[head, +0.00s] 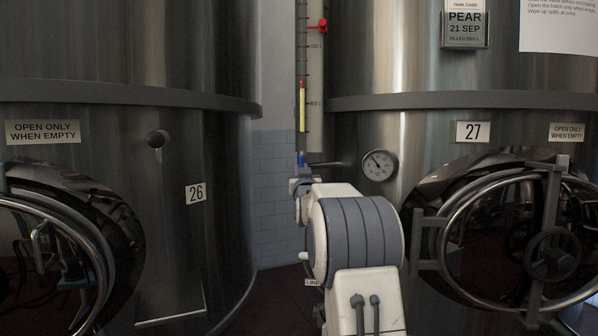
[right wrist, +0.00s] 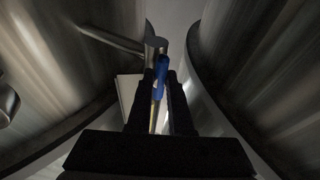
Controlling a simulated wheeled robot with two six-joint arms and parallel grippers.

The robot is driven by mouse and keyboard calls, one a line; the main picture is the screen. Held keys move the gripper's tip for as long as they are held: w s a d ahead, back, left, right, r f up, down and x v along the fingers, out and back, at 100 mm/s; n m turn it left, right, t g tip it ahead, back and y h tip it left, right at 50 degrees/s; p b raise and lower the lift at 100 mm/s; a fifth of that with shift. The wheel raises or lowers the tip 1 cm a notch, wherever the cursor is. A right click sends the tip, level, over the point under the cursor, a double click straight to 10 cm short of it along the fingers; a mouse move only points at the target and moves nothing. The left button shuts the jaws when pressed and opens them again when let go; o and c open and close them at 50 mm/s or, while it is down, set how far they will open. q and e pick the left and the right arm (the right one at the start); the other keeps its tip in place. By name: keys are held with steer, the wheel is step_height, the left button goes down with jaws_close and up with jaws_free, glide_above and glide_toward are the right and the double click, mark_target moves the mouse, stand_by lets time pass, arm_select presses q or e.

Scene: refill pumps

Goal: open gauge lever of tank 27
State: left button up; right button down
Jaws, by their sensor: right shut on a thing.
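Tank 27 (head: 380,60) is the steel tank on the right, with its number plate (head: 473,131). A sight gauge (head: 302,105) with a scale and a yellow column stands upright at its left edge. The blue gauge lever (head: 301,158) is at the foot of the gauge. My right gripper (head: 301,180) is there, mostly hidden by its own wrist. In the right wrist view the blue lever (right wrist: 160,78) lies between the two dark fingers (right wrist: 160,100), which are shut on it. My left gripper is not in view.
Tank 26 (head: 220,150) stands at left with a round hatch (head: 70,250). A dial gauge (head: 379,164) is just right of the sight gauge. Tank 27's hatch with handwheel (head: 553,254) is at right. A narrow gap with a tiled wall (head: 277,190) lies between the tanks.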

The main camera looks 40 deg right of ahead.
steer(key=c, duration=0.8)
jaws_free()
steer(key=shift+a+r, duration=0.15)
steer(key=shift+r, duration=0.2)
steer(key=shift+c, duration=0.2)
steer(key=shift+f, duration=0.15)
steer(key=b+v, duration=0.1)
steer(key=v, duration=0.9)
steer(key=shift+s, duration=0.2)
steer(key=shift+f, duration=0.1)
